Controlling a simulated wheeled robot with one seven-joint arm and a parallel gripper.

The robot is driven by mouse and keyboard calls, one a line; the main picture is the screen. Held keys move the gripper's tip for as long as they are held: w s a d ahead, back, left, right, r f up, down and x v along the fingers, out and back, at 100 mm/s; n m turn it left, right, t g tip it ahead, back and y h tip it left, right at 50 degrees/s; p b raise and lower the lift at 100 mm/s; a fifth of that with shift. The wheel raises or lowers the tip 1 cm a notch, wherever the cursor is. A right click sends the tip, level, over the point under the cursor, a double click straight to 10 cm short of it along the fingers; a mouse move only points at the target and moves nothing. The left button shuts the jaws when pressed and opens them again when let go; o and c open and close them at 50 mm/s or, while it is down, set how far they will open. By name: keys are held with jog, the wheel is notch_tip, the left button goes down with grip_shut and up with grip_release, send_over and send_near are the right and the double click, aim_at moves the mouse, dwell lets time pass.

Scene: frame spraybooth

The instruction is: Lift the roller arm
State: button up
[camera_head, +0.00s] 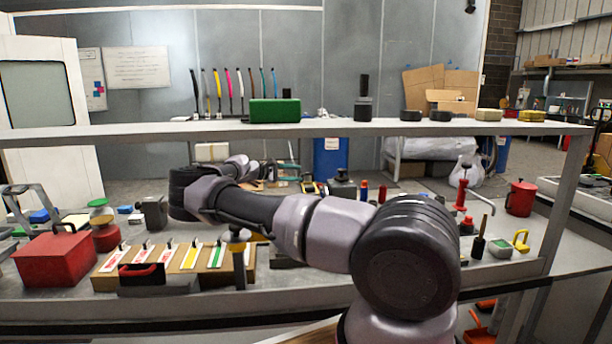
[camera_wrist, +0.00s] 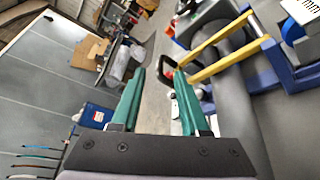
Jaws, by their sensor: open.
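In the wrist view, two yellow bars (camera_wrist: 232,65) run from a blue bracket (camera_wrist: 290,55), with a grey cylinder (camera_wrist: 232,45) beside them. This looks like the roller arm, but I cannot be certain. A small yellow and dark item (camera_head: 308,187) on the bench in the head view may be the same device. In the head view, my gripper (camera_head: 289,172) is small and far across the bench.
A shelf (camera_head: 340,131) crosses above the bench, over my arm. A red box (camera_head: 55,258), a row of striped cards on a wooden block (camera_head: 105,280), a red can (camera_head: 520,198) and a red-handled tool (camera_head: 461,195) stand around. A blue bin (camera_head: 330,158) is behind.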

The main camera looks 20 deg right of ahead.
aim_at(303, 174)
jog(key=shift+x, duration=2.2)
jog(key=shift+w, duration=0.1)
jog(key=shift+c, duration=0.3)
jog(key=shift+a, duration=0.1)
grip_shut()
jog(key=shift+w+r, duration=0.1)
jog(key=shift+r, duration=0.05)
